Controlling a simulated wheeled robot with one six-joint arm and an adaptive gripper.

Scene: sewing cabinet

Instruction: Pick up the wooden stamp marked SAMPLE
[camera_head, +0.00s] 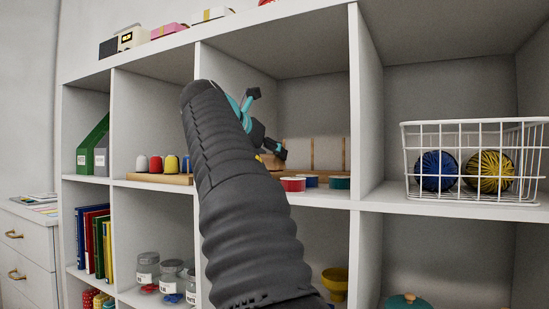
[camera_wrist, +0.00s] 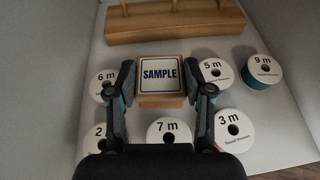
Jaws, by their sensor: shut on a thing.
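The wooden stamp (camera_wrist: 161,75) has a white top label reading SAMPLE in blue, and it shows in the wrist view. My gripper (camera_wrist: 162,80) is shut on it, with one dark finger against its left side and one against its right side. Whether the stamp touches the shelf board or hangs just above it I cannot tell. In the head view my gripper (camera_head: 266,125) reaches into the middle upper compartment, partly behind my own arm.
Ribbon spools crowd around the stamp: 6 m (camera_wrist: 104,84), 5 m (camera_wrist: 215,69), 9 m (camera_wrist: 262,70), 7 m (camera_wrist: 169,132) and 3 m (camera_wrist: 233,129). A wooden peg rack (camera_wrist: 175,27) stands behind. A wire basket (camera_head: 470,190) with yarn occupies the compartment to the right.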

